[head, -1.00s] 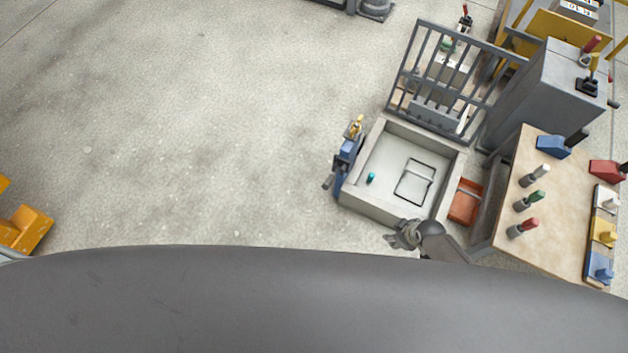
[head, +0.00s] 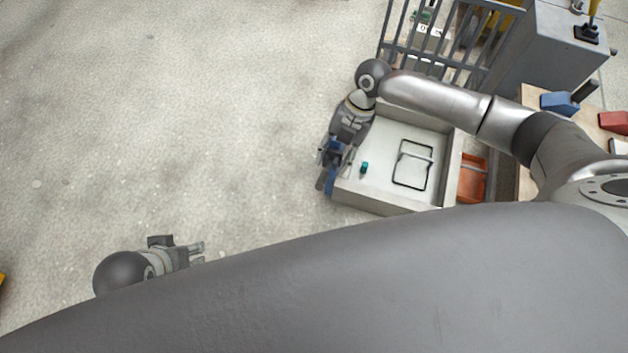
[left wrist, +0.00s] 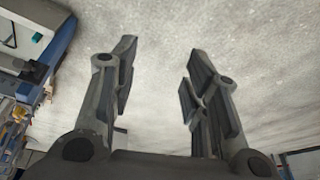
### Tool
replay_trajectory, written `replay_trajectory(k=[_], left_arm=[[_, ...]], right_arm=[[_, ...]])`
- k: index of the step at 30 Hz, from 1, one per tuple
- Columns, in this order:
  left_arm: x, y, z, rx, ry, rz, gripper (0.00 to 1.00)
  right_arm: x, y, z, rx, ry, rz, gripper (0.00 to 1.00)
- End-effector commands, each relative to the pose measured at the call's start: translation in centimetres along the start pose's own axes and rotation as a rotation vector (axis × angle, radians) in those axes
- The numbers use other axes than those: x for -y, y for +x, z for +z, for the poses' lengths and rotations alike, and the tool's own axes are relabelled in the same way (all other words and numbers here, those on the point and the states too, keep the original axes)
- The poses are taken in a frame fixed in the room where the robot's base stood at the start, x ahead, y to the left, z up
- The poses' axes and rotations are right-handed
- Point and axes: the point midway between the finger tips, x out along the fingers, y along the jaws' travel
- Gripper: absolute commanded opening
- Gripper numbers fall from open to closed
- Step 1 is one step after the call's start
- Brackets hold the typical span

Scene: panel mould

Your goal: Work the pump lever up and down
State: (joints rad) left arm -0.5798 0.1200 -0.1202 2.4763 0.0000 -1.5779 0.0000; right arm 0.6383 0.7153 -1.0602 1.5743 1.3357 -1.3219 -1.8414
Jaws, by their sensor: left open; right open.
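The blue pump (head: 333,180) is fixed to the left outer side of the pale mould box (head: 385,208) in the head view. My right gripper (head: 335,163) is open over the pump, its fingers pointing down along it. It covers most of the pump, and I cannot tell whether the fingers touch the lever. The lever is mostly hidden; a dark handle-like end (head: 321,183) shows at the lower left. My left gripper (head: 201,252) is open and empty above bare floor to the left; its two spread fingers show in the left wrist view (left wrist: 160,75).
Inside the mould box lie a dark wire frame (head: 413,165) and a small teal piece (head: 364,168). A barred grey gate (head: 440,45) stands behind it. An orange tray (head: 472,178) and a workbench lie to the right.

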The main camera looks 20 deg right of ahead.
Motion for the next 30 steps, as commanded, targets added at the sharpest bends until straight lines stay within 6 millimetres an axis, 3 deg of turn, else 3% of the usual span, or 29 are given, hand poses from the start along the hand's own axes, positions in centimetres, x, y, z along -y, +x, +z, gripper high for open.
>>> replay_trajectory(k=[14, 16, 21, 30], left_arm=[[-0.1, 1.7, 0.6, -0.001, 0.0, 0.0, 0.42], [-0.1, 1.9, -0.4, -0.043, 0.002, 0.002, 0.42], [-0.3, 2.0, -1.5, -0.09, 0.003, 0.004, 0.42], [-0.3, 2.0, -1.7, -0.099, 0.003, 0.004, 0.42]], right_arm=[[-0.1, 8.3, 0.0, 0.0, 0.003, 0.002, 0.42], [-0.1, 9.2, 0.0, 0.0, 0.003, 0.002, 0.42], [-0.1, 10.3, 0.1, 0.002, 0.003, 0.003, 0.42], [-0.1, 10.4, 0.0, 0.002, 0.003, 0.003, 0.42]])
